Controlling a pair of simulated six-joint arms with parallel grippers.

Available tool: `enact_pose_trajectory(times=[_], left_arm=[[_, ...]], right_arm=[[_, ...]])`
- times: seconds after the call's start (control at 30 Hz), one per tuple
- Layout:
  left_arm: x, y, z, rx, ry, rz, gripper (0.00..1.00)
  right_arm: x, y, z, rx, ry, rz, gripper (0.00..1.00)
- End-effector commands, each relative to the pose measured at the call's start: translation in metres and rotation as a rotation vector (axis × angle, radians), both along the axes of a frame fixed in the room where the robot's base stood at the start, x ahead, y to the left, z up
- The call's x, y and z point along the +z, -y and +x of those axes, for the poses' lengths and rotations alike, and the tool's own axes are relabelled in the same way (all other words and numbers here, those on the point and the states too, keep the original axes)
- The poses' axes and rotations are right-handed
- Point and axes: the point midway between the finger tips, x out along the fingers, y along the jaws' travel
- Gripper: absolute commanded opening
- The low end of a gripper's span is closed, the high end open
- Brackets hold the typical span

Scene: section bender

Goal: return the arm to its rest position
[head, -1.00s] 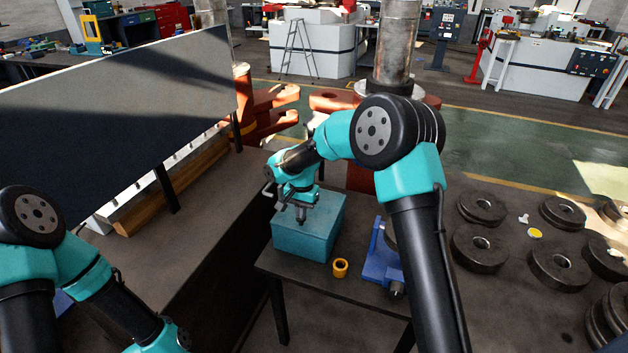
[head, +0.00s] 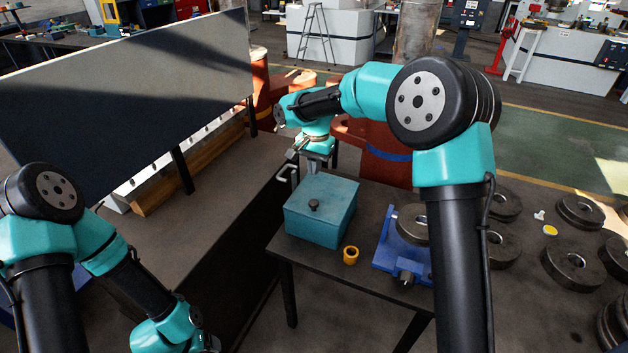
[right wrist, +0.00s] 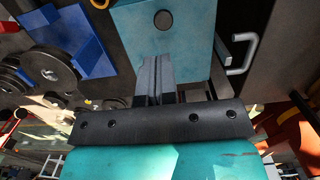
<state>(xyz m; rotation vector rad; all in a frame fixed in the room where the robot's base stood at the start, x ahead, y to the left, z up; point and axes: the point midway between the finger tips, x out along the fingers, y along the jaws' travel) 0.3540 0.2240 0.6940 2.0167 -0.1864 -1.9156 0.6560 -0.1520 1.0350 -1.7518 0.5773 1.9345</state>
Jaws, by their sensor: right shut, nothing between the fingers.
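My right arm reaches in from the right over the small table. Its gripper (head: 314,166) is shut and empty, beyond the back edge of the teal box (head: 318,229) in the head view. In the right wrist view the closed fingers (right wrist: 152,75) stand together with nothing between them, and the box (right wrist: 187,32) shows past them. The black knob (head: 314,204) on the box top is clear of the gripper. My left arm is folded at the lower left, and its fingers are not in view.
A yellow ring (head: 350,256) and a blue fixture (head: 397,257) are on the dark table (head: 312,264) by the box. A metal handle (right wrist: 241,52) sticks out beside the box. Several dark discs (head: 571,263) lie at the right. A large panel (head: 120,95) stands at the left.

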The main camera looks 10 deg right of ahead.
Motion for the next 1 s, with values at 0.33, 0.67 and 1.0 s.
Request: enact_pose_trajectory(times=[0.33,0.67,1.0], left_arm=[[0.0,0.0,0.0,0.0,0.0,0.0,0.75],[0.0,0.0,0.0,0.0,0.0,0.0,0.75],[0.0,0.0,0.0,0.0,0.0,0.0,0.75]], right_arm=[[0.021,0.0,0.0,0.001,-0.001,0.001,0.0],[0.01,-0.001,-0.003,0.005,-0.005,0.004,0.0],[-0.131,-0.011,-0.057,0.052,-0.021,0.087,0.0]])
